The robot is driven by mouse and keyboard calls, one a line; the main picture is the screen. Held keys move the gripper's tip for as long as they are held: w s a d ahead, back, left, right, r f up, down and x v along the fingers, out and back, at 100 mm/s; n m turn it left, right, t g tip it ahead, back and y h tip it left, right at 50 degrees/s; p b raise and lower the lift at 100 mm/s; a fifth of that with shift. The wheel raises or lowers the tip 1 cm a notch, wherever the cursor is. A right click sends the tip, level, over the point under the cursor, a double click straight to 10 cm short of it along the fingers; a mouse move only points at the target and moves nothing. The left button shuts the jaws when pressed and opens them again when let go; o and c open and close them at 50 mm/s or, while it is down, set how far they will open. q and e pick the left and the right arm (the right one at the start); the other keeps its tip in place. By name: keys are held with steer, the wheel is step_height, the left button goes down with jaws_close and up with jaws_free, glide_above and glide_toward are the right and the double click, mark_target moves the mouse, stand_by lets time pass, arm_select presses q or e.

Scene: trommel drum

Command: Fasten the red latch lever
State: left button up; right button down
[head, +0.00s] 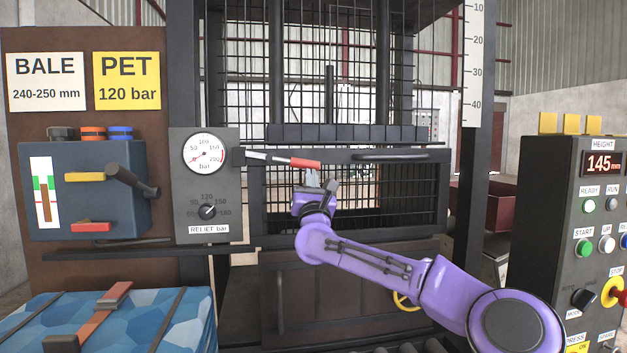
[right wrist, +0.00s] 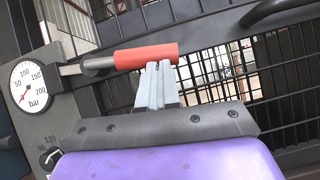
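The latch lever, a metal bar with a red grip (head: 305,163), runs out to the right from beside the pressure gauge, across the top left of the dark barred door (head: 405,167). It lies nearly level, tipped slightly down to the right. My right gripper (head: 313,182) is just below the grip's right end. In the right wrist view, its two grey fingers (right wrist: 157,82) are together, with tips overlapping the lower edge of the red grip (right wrist: 146,56). Nothing shows between the fingers; whether the tips touch the grip I cannot tell. My left gripper is out of view.
A gauge panel (head: 190,215) with a relief knob stands left of the door. A blue valve box (head: 100,205) with levers is farther left. A blue strapped bale (head: 165,320) sits at lower left. A control cabinet (head: 552,235) stands at right.

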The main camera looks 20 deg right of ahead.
steer(key=w+f+b+v, duration=0.1)
steer(key=f+b+v, duration=0.1)
steer(key=b+v, duration=0.6)
steer(key=v, duration=0.4)
steer(key=shift+a+f, duration=0.35)
steer(key=shift+a, duration=0.05)
